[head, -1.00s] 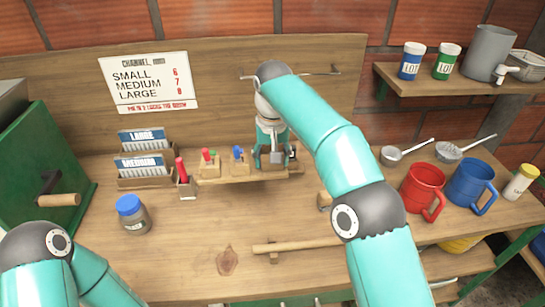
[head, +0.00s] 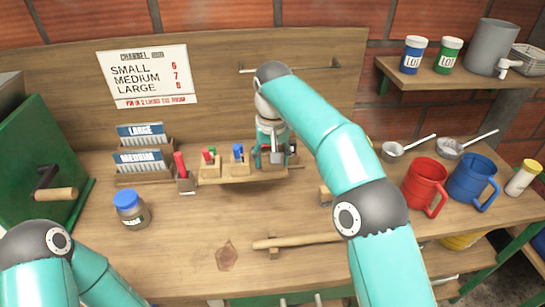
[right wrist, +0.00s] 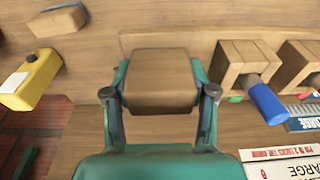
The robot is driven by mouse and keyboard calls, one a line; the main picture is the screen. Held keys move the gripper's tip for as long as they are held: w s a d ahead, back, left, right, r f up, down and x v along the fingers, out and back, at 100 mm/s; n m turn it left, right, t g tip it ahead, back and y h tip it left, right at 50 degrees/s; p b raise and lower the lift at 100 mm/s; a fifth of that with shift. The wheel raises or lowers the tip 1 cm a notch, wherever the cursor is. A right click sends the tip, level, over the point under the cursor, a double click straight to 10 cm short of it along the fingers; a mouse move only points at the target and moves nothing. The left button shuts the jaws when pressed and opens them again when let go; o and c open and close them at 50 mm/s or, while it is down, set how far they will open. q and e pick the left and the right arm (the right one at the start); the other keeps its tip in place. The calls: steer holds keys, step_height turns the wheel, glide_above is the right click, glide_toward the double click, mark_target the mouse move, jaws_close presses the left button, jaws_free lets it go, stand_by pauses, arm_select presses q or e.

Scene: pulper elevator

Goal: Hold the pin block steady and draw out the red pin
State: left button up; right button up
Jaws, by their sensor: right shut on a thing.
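My right gripper (head: 274,158) is at the right end of a small wooden rack. In the right wrist view its two fingers (right wrist: 160,95) are shut on a plain wooden block (right wrist: 160,65), one on each side. No pin shows on the side facing that camera. A thin red pin (head: 206,154) stands in a wooden block (head: 209,168) further left on the rack, beside a green one. A thicker red stick (head: 180,166) stands in a separate holder. My left arm enters at the lower left; its gripper is out of view.
A block with a blue pin (right wrist: 266,102) stands close beside the held block. Card boxes (head: 140,160) and a blue-lidded jar (head: 131,208) are to the left. Red (head: 424,185) and blue (head: 473,178) mugs are to the right. A wooden rod (head: 297,241) lies in front.

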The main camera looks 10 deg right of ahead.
step_height(320, 180, down, 8)
steer(key=b, duration=0.5)
steer(key=shift+b, duration=0.35)
stand_by(2.8)
steer(key=shift+f+b, duration=2.1)
steer(key=shift+f, duration=1.2)
stand_by(0.7)
